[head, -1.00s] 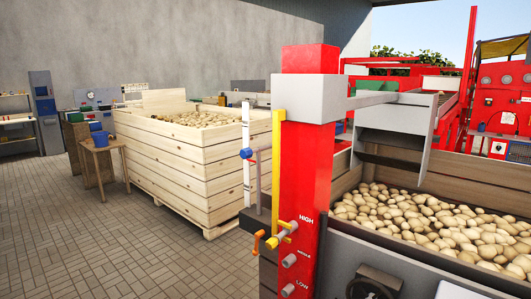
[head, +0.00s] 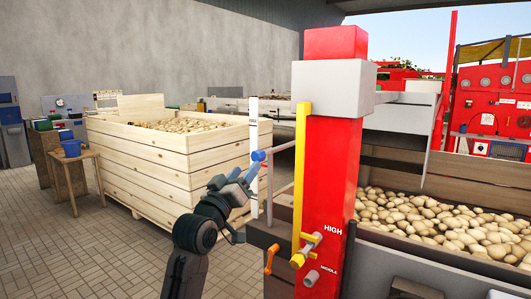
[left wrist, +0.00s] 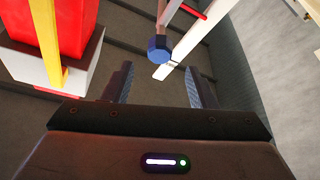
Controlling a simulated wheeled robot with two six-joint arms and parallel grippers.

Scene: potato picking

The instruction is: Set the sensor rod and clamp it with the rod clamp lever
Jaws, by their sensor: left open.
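A thin rod with a blue knob (head: 258,156) sticks out left of the yellow upright bar (head: 301,170); I take it for the sensor rod. A white marked strip (head: 253,130) stands behind the knob. The orange lever (head: 269,259), likely the rod clamp lever, hangs lower, left of the red post (head: 335,190). My left gripper (head: 236,177) is open and empty, just below and left of the knob. In the left wrist view, the knob (left wrist: 159,48) shows beyond the open fingers (left wrist: 158,88), not between them. My right gripper is out of view.
The red post carries HIGH and MIDDLE pegs and a grey collar (head: 330,88). A potato-filled wooden crate (head: 165,175) stands behind my left arm. A potato bin lies right of the post. Tiled floor (head: 90,260) at the left is open.

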